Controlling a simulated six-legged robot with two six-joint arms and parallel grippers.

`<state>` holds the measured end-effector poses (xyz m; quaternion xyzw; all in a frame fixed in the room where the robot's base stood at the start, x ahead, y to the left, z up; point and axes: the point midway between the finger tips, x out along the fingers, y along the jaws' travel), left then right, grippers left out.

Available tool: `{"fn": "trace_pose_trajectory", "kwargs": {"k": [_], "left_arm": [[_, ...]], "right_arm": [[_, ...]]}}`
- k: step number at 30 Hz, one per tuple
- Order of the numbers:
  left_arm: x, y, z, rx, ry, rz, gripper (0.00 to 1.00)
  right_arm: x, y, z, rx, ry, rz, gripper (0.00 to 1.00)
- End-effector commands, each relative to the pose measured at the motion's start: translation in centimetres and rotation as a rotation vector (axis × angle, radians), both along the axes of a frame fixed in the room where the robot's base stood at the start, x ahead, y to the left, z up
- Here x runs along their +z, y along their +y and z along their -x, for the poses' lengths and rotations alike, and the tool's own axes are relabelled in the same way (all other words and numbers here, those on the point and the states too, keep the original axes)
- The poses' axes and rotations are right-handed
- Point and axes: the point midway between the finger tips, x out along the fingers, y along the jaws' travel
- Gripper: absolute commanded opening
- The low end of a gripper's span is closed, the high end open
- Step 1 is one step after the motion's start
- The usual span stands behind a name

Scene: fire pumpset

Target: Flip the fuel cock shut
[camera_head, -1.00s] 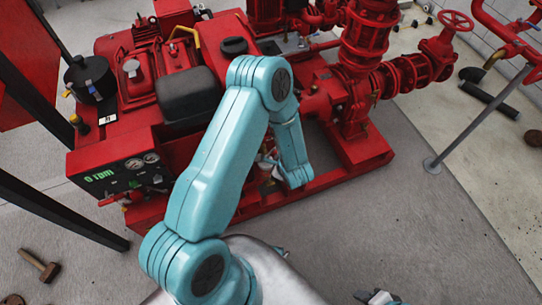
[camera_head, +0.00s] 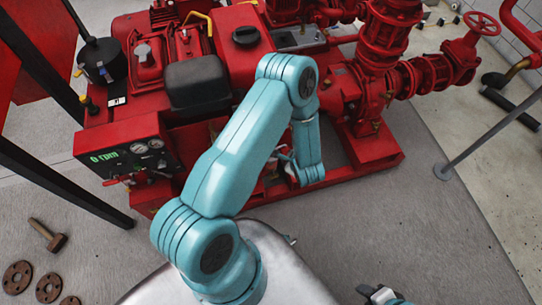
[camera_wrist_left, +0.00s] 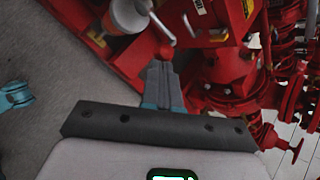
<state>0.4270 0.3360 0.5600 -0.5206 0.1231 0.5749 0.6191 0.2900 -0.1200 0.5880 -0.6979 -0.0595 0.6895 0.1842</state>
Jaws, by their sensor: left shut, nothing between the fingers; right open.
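In the left wrist view a thin grey lever with a red ball end (camera_wrist_left: 166,52), which looks like the fuel cock's handle, slants down beside a pale grey cup-shaped part (camera_wrist_left: 128,16). My left gripper (camera_wrist_left: 160,70) is shut and empty. Its tips are just below the red ball; I cannot tell whether they touch it. In the head view my left gripper (camera_head: 283,162) is small and partly hidden beside my teal arm, low at the engine's side. The cock cannot be made out there. My right gripper (camera_head: 382,295) is open at the bottom edge, away from the engine.
The red engine (camera_head: 145,60) with its gauge panel (camera_head: 125,157) stands on a red skid (camera_head: 345,172). Red pump pipework (camera_head: 385,60) is to the right. A hammer-like bolt (camera_head: 48,236) and rusty flanges (camera_head: 18,277) lie on the floor at left.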

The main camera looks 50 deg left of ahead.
Motion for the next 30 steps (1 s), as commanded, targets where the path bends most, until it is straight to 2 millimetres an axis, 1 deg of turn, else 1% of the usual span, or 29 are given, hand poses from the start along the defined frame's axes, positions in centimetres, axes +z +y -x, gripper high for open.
{"fn": "trace_pose_trajectory", "kwargs": {"k": [5, 15, 23, 30], "left_arm": [[-0.1, 0.1, 0.1, 0.000, 0.001, 0.000, 0.00], [-0.6, 0.6, 1.2, 0.000, 0.001, 0.000, 0.00], [-0.6, 0.5, 1.1, -0.001, 0.000, 0.001, 0.00], [0.1, 0.3, 1.4, -0.001, 0.001, 0.001, 0.00]], "right_arm": [[-0.1, 0.0, 0.0, 0.000, 0.000, 0.000, 0.43], [-0.4, 0.0, 0.0, 0.000, 0.000, 0.000, 0.43], [-0.3, 0.0, 0.0, 0.000, 0.000, 0.000, 0.43], [0.4, 0.0, 0.0, 0.000, 0.000, 0.000, 0.43]]}}
